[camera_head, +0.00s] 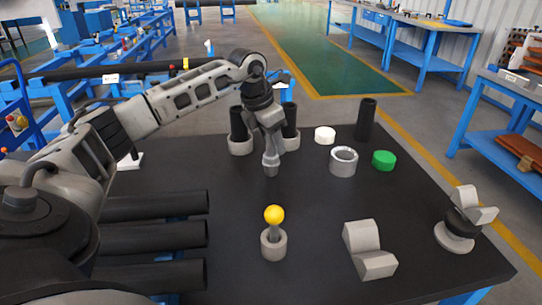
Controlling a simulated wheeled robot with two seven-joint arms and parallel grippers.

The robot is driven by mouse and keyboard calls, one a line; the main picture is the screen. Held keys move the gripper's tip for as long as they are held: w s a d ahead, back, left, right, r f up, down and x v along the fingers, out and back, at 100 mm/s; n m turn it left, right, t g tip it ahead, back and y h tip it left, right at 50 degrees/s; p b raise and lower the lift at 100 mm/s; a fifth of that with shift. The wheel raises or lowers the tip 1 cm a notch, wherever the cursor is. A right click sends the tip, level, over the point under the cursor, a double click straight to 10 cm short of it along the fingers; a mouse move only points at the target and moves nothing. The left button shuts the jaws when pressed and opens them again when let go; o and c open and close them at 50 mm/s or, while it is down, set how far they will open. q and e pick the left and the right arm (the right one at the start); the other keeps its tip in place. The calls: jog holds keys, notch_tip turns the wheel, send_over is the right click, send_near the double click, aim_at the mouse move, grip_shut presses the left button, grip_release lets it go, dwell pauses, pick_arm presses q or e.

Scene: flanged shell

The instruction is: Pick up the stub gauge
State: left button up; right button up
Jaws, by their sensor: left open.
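No thing here is labelled as the stub gauge; the yellow-knobbed piece (274,215) may be it. It stands upright, with a grey stem, in a short grey round holder (273,246) at the front middle of the table. My left gripper (271,168) hangs fingers down over the table, behind the yellow knob and apart from it. It is open and nothing shows between its fingers. The arm reaches in from the left. My right gripper is not in the picture.
The dark table (320,215) carries a grey ring (343,161), a white disc (325,135), a green disc (383,160), a black upright tube (367,120), and grey V-blocks (369,250) at right. Black tubes (150,238) lie at left. Two black posts in grey holders stand behind my left gripper.

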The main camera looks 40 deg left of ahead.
pick_arm(q)
jog(key=shift+w+f, duration=0.15)
jog(key=shift+f, duration=0.35)
grip_shut()
jog(key=shift+r, duration=0.15)
